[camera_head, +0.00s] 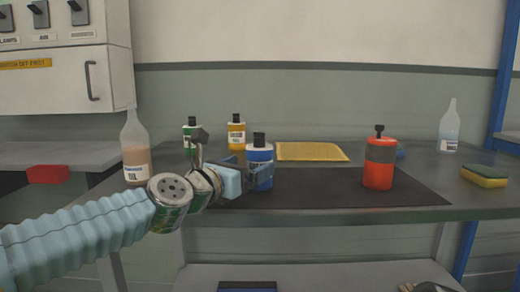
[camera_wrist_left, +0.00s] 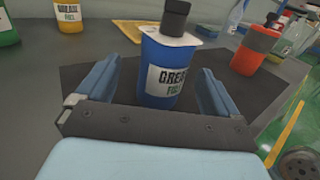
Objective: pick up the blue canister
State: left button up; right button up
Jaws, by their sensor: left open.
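The blue canister (camera_head: 259,153) stands upright on the dark mat, with a black cap and a white label. In the left wrist view the blue canister (camera_wrist_left: 168,72) stands between the two fingers, its label facing me. My left gripper (camera_head: 262,174) is open, with its fingers on either side of the lower part of the canister. In the left wrist view a gap shows between the left gripper's (camera_wrist_left: 160,95) fingers and the canister's sides. My right gripper is not in view.
A red canister (camera_head: 378,174) stands right on the mat (camera_head: 320,188). Behind are a yellow-orange bottle (camera_head: 236,136), a green bottle (camera_head: 191,130) and a yellow tray (camera_head: 311,152). Clear bottles stand left (camera_head: 135,150) and right (camera_head: 449,128). A sponge (camera_head: 484,176) lies far right.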

pick_arm(q)
jog(key=shift+w+d, duration=0.45)
jog(key=shift+w, duration=0.05)
jog(key=shift+w+d+r+p, duration=0.1)
jog(key=shift+w+d+p, duration=0.15)
jog(key=shift+p, duration=0.35)
jog(key=p+x, duration=0.3)
jog(key=shift+w+d+r, duration=0.1)
jog(key=shift+w+d, duration=0.1)
jog(key=shift+d, duration=0.1)
jog(key=shift+w+d+f, duration=0.2)
jog(key=shift+w, duration=0.2)
jog(key=c, duration=1.3)
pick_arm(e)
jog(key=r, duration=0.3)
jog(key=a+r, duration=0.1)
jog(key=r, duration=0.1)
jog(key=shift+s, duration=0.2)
pick_arm(q)
jog(key=shift+r, duration=0.15)
